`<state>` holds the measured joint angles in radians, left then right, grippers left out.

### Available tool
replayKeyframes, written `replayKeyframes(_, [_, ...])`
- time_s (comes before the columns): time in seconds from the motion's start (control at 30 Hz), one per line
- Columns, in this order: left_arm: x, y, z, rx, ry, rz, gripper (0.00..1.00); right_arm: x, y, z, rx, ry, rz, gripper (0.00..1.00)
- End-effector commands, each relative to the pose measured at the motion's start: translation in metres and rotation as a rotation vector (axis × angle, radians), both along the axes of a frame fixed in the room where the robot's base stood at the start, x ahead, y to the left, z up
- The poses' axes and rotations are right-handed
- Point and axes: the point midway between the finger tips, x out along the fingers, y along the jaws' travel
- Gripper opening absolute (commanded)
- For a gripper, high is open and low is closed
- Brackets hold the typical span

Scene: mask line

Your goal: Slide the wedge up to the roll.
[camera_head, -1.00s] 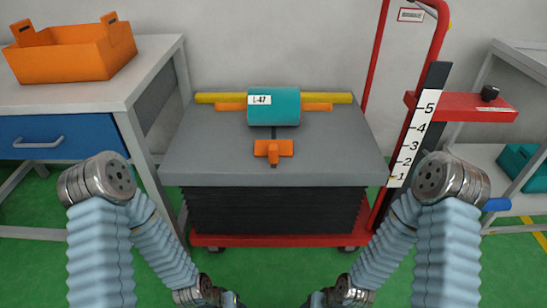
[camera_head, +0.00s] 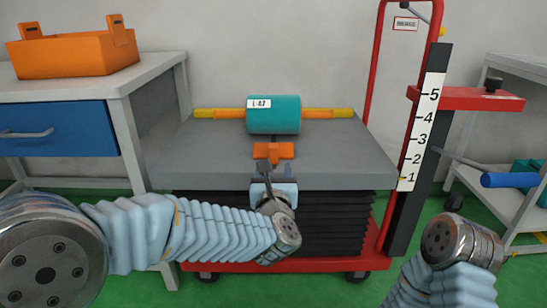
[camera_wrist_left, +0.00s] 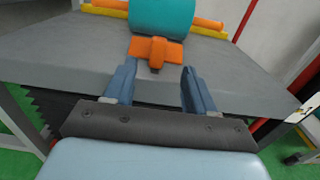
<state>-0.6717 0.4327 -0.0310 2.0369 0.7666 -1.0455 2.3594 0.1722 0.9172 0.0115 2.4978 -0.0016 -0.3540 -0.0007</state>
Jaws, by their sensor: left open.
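The teal roll (camera_head: 273,114), with a white label, lies across the back of the grey cart top (camera_head: 200,160) on an orange core. The orange wedge (camera_head: 273,152) sits in front of the roll, with a narrow gap between them in the head view. My left gripper (camera_head: 273,173) is open and empty at the front edge of the cart top, just short of the wedge. In the left wrist view the two fingers (camera_wrist_left: 158,75) stand apart with the wedge (camera_wrist_left: 156,50) beyond them, about between them, and the roll (camera_wrist_left: 162,15) behind it. My right gripper is out of view.
A yellow bar (camera_wrist_left: 98,11) runs along the core. The cart has a red frame (camera_head: 375,60) and a numbered scale (camera_head: 422,130) at right. A grey table with an orange bin (camera_head: 75,53) stands left. The cart top beside the wedge is clear.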

Motion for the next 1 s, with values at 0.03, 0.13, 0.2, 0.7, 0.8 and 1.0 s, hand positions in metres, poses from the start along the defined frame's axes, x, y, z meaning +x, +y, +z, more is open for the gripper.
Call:
replayKeyframes(0.03, [0.005, 0.0, 0.001, -0.005, 0.0, 0.002, 0.55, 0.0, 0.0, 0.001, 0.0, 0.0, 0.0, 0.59])
replayKeyframes(0.13, [0.021, 0.001, 0.001, -0.002, 0.001, 0.003, 0.55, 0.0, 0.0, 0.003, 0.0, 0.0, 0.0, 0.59])
replayKeyframes(0.2, [0.036, 0.001, 0.0, -0.001, 0.002, 0.003, 0.55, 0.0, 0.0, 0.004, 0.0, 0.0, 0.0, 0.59])
replayKeyframes(0.7, [0.129, 0.0, -0.001, 0.003, 0.003, 0.0, 0.55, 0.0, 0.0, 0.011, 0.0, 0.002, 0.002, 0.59])
replayKeyframes(0.8, [0.134, 0.0, -0.001, 0.003, 0.003, -0.001, 0.55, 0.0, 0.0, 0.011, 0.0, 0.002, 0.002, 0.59])
replayKeyframes(1.0, [0.135, 0.0, -0.001, 0.004, 0.003, -0.001, 0.55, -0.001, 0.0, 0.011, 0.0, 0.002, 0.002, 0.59])
